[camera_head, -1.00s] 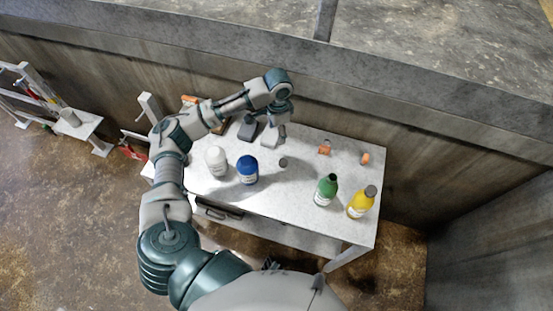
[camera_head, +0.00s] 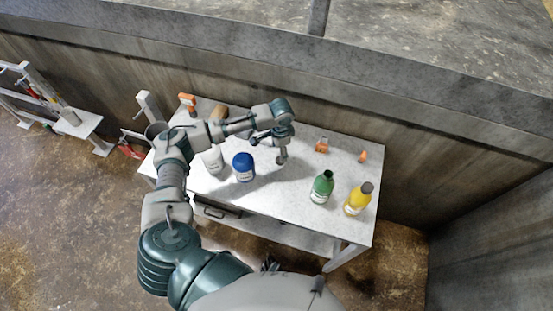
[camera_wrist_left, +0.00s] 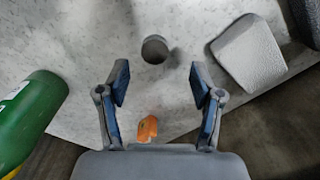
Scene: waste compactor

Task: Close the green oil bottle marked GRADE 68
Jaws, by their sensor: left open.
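The green oil bottle (camera_head: 321,188) stands upright on the right half of the table in the head view, with a bare green neck and no grey cap on it. Its green side also shows at the left edge of the left wrist view (camera_wrist_left: 28,118). A small dark grey cap (camera_wrist_left: 155,49) lies on the table in the left wrist view. My left gripper (camera_head: 281,158) points down over the table, left of the green bottle. Its fingers (camera_wrist_left: 160,82) are apart with nothing between the pads, and the cap lies just beyond the tips. My right gripper is not in view.
A yellow bottle (camera_head: 358,199) with a grey cap stands right of the green one. A blue bottle (camera_head: 244,168) and a white bottle (camera_head: 212,160) stand at left. Orange items (camera_head: 321,145) lie toward the back. A grey rounded block (camera_wrist_left: 248,52) shows in the wrist view.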

